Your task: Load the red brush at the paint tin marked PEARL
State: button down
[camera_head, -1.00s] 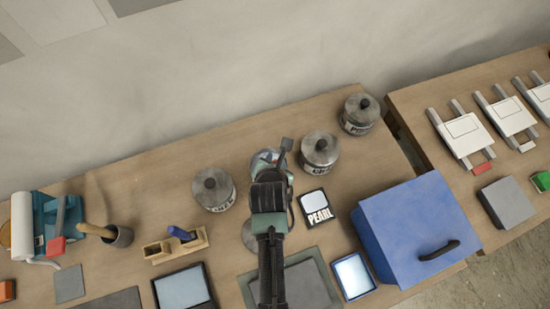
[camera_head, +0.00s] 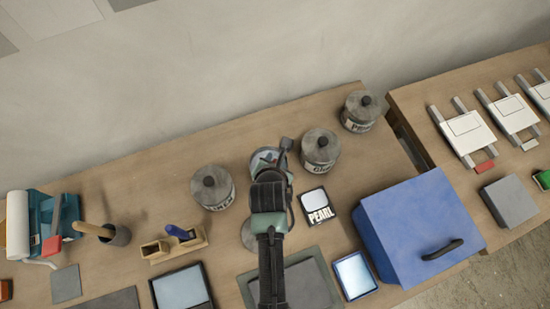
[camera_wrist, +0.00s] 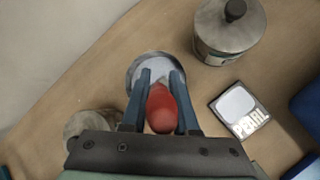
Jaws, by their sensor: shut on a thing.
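My gripper (camera_wrist: 160,80) is shut on the red brush (camera_wrist: 160,108); its red, rounded part shows between the blue fingers in the wrist view. The fingertips overlap an open round tin (camera_wrist: 137,68) with a pale inside. The brush's lower end is hidden, so I cannot tell whether it touches the paint. In the head view my gripper covers most of this tin (camera_head: 262,155). A dark-framed card reading PEARL (camera_head: 319,214) lies on the table just right of it, with a pale panel; it also shows in the wrist view (camera_wrist: 252,124).
Lidded grey tins stand at left (camera_head: 212,188), right (camera_head: 320,151) and far right (camera_head: 360,112); their labels are hard to read. A blue box (camera_head: 410,225) stands right of the card. A roller (camera_head: 18,225) and a cup (camera_head: 117,236) are at left.

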jog(key=shift+s+f, duration=0.1)
jog(key=shift+f, duration=0.45)
dwell(1.4)
jog(key=shift+r, duration=0.1)
notch_tip(320, 180, up, 7)
jog(key=p, duration=0.7)
jog(key=shift+d, duration=0.1)
dwell(0.7)
